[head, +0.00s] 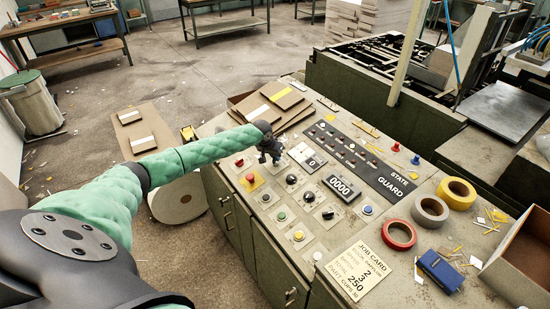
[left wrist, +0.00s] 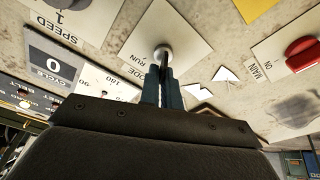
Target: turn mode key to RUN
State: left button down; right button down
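The mode key (left wrist: 163,58) is a dark, narrow piece standing in a round silver lock on a pale plate (left wrist: 187,32) in the left wrist view. The plate's lettering, MODE and RUN, appears upside down and is partly covered by my gripper. My left gripper (left wrist: 163,84) has its two dark fingers close together on either side of the key, at the lock. In the head view my left gripper (head: 270,154) is over the far left part of the control panel (head: 232,148) and hides the key. My right gripper is not in view.
A red knob (left wrist: 303,48) marked MAIN and a SPEED plate (left wrist: 75,15) flank the key. The panel has several buttons and a 0000 counter (head: 341,187). Card sheets (head: 279,97) lie just behind the gripper. Tape rolls (head: 430,208) and an open box (head: 522,252) stand right.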

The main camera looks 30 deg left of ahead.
pick_arm(q)
jog(key=m+b, duration=0.1)
jog(key=m, duration=0.1)
jog(key=m+b, duration=0.2)
jog(key=m, duration=0.1)
jog(key=m+h+b, duration=0.1)
jog(key=m+b, duration=0.1)
jog(key=shift+s+d+f+m+g, duration=0.1)
jog(key=shift+d+f+m+g, duration=0.05)
jog(key=shift+d+m+g, duration=0.15)
jog(key=m+b, duration=0.1)
jog(key=m, duration=0.1)
jog(key=shift+d+m+h+b, duration=0.1)
jog(key=shift+m+h+b, duration=0.2)
jog(key=shift+m+b, duration=0.1)
jog(key=shift+s+r+m+b, duration=0.1)
jog(key=shift+r+m+b, duration=0.1)
jog(key=shift+m+b, duration=0.35)
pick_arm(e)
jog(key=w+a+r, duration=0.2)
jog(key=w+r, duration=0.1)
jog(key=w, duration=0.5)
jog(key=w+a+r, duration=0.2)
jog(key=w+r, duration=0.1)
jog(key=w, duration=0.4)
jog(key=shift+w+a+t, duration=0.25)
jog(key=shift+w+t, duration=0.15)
